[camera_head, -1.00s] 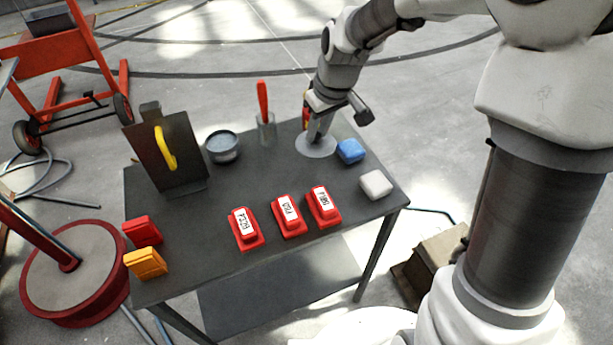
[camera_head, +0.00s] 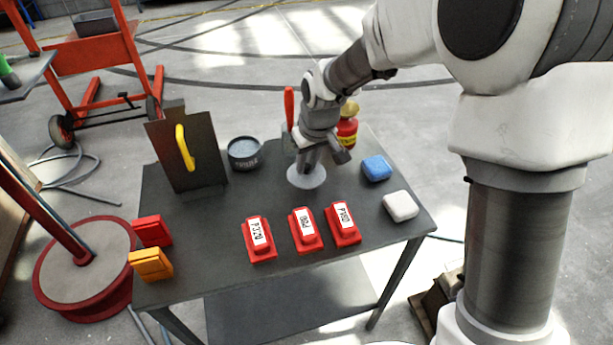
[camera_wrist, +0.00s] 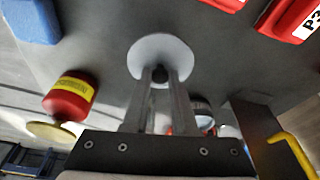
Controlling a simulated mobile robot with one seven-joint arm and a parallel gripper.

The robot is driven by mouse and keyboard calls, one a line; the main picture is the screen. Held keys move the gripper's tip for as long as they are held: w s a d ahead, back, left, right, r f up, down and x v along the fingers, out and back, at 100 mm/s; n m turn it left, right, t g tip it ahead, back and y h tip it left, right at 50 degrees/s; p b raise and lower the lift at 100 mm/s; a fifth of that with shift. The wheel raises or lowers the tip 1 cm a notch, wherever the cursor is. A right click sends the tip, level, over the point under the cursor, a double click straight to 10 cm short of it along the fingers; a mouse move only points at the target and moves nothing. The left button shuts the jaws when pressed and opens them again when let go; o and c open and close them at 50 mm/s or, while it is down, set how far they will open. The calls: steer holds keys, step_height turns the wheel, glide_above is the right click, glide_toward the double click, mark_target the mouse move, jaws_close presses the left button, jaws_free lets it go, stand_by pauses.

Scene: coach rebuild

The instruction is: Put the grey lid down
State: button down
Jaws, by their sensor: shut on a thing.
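The grey lid (camera_head: 307,179) is a pale round disc with a small dark knob, seen over the back half of the dark table (camera_head: 215,225). My gripper (camera_head: 309,164) points down and is shut on the knob. In the wrist view the two fingers (camera_wrist: 160,77) grip the knob at the centre of the lid (camera_wrist: 160,46). The lid looks about level. I cannot tell whether it touches the table top or hangs a little above it.
A dark round tin (camera_head: 244,154) stands left of the lid, a red-and-yellow canister (camera_head: 347,132) behind right. A blue block (camera_head: 376,168) and white block (camera_head: 401,206) are at right. Red labelled blocks (camera_head: 303,231) stand in front. An upright panel with yellow handle (camera_head: 186,148) is at left.

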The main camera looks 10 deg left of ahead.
mark_target(308, 168)
steer(key=shift+a+f+b, duration=0.1)
steer(key=shift+f+b, duration=0.4)
steer(key=shift+f, duration=1.55)
steer(key=shift+f, duration=0.25)
steer(key=c, duration=0.7)
jaws_free()
steer(key=shift+r, duration=0.15)
steer(key=shift+r, duration=0.25)
steer(key=p+v, duration=0.2)
steer(key=v, duration=1)
steer(key=shift+w, duration=0.1)
